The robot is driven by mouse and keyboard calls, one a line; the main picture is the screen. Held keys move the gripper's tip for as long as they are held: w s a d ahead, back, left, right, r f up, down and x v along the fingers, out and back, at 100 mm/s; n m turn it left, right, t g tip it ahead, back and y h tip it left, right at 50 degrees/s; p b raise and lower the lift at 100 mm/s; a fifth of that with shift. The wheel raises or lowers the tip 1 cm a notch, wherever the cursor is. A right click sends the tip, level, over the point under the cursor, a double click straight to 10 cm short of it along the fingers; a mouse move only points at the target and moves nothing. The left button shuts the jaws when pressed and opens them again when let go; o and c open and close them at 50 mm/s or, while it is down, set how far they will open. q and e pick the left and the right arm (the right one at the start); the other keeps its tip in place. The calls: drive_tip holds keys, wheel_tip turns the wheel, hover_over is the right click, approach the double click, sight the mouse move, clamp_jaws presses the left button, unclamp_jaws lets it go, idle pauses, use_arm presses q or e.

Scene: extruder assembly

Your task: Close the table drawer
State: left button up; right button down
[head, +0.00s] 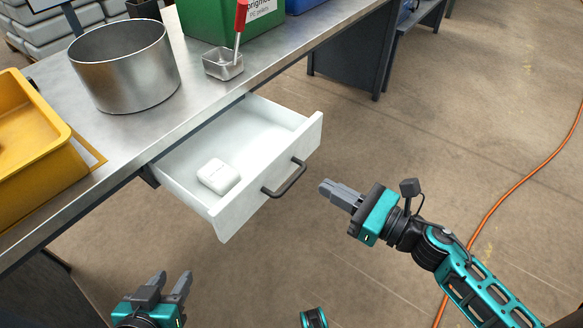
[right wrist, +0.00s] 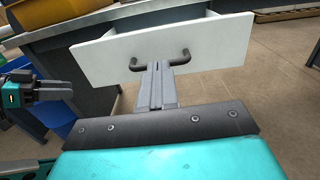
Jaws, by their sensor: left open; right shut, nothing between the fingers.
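The table drawer (head: 267,177) is white and stands pulled out from under the metal table (head: 185,105). Its dark bar handle (head: 286,180) is on the front panel; the handle also shows in the right wrist view (right wrist: 160,61). A small white box (head: 219,176) lies inside the drawer. My right gripper (head: 326,188) is shut and empty, a little to the right of the handle in the head view. In the right wrist view its fingers (right wrist: 156,72) overlap the handle in the picture; I cannot tell whether they touch it. My left gripper (head: 173,278) is open and empty, low in the head view, apart from the drawer.
On the table stand a steel pot (head: 125,68), a yellow bin (head: 32,135), a small metal tray (head: 222,66) with a red-handled tool (head: 240,20), and a green box (head: 205,20). An orange cable (head: 515,180) runs along the floor. The floor before the drawer is clear.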

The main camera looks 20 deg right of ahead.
sight(280, 161)
drive_tip(key=x, duration=0.8)
drive_tip(key=shift+w+a, duration=0.2)
drive_tip(key=shift+w, duration=0.05)
use_arm(q)
drive_tip(key=shift+s+a+f, duration=0.1)
drive_tip(key=shift+a, duration=0.05)
use_arm(e)
drive_tip(key=shift+w+a, duration=0.25)
drive_tip(key=shift+w, duration=0.1)
